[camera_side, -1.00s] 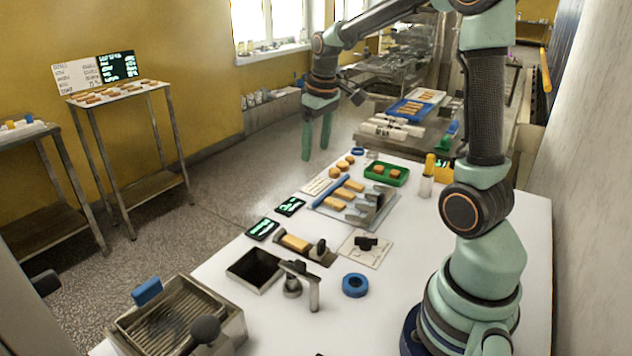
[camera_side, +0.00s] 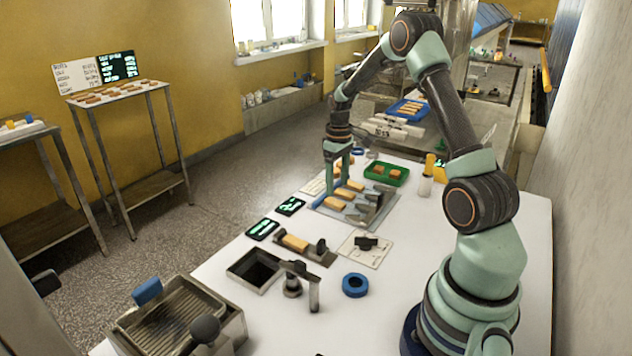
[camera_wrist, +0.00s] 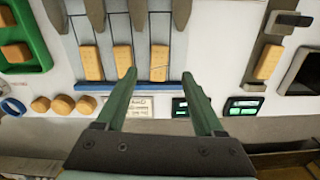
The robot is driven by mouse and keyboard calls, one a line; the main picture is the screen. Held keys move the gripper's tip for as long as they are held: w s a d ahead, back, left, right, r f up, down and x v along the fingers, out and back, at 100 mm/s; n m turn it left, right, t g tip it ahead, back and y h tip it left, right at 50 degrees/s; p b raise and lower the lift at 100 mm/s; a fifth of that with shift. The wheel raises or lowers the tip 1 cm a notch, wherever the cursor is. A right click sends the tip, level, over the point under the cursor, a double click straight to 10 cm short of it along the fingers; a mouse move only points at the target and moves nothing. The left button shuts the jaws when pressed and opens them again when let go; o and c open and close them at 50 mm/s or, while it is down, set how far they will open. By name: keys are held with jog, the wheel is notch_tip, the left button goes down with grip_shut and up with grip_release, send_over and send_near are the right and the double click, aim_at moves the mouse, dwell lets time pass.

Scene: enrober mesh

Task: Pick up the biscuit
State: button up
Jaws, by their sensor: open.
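Several tan oblong biscuits are in view. Three lie side by side in a slotted metal rack (camera_side: 362,217): left (camera_wrist: 90,63), middle (camera_wrist: 122,58) and right (camera_wrist: 159,62) in the wrist view. Another biscuit (camera_wrist: 267,62) lies apart in a metal holder, also seen in the side view (camera_side: 296,242). My gripper (camera_side: 338,184) is open and empty, pointing down over the rack's far left edge. In the wrist view its fingertips (camera_wrist: 158,84) straddle the lower end of the right rack biscuit. I cannot tell the exact height gap.
A blue bar (camera_wrist: 92,87) runs along the rack's edge. A green tray (camera_side: 372,181) with biscuits stands behind the rack. Nearer are a square opening (camera_side: 255,268), a blue ring (camera_side: 355,285) and a ridged metal box (camera_side: 180,320).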

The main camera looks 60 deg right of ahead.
aim_at(336, 202)
jog(key=shift+w+d+f, duration=0.1)
jog(key=shift+f, duration=2.7)
jog(key=c, duration=1.1)
